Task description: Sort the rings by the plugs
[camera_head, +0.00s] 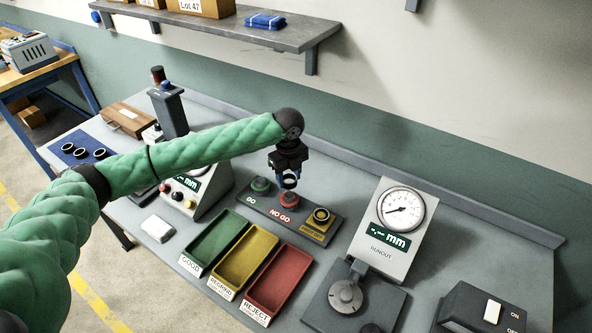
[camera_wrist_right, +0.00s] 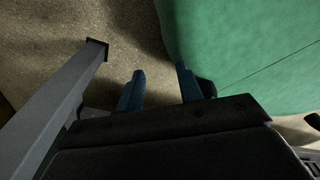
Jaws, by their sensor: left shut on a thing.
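My left gripper (camera_head: 289,178) is shut on a dark ring (camera_head: 290,183) and holds it above the plug stand, near the red NO GO plug (camera_head: 289,199). I cannot tell whether the ring touches a plug. The green GO plug (camera_head: 260,184) stands to the left. Three dark rings (camera_head: 81,152) lie on a blue mat (camera_head: 62,143) at the left. The green GOOD tray (camera_head: 215,237), yellow REGRIND tray (camera_head: 247,258) and red REJECT tray (camera_head: 280,278) look empty. My right gripper (camera_wrist_right: 160,85) is open and empty, above the floor in the right wrist view.
A RUNOUT dial gauge (camera_head: 402,212) stands to the right, with a switch box (camera_head: 490,310) in front. Another gauge box (camera_head: 196,194) is partly behind my left arm. A shelf (camera_head: 270,36) hangs above.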

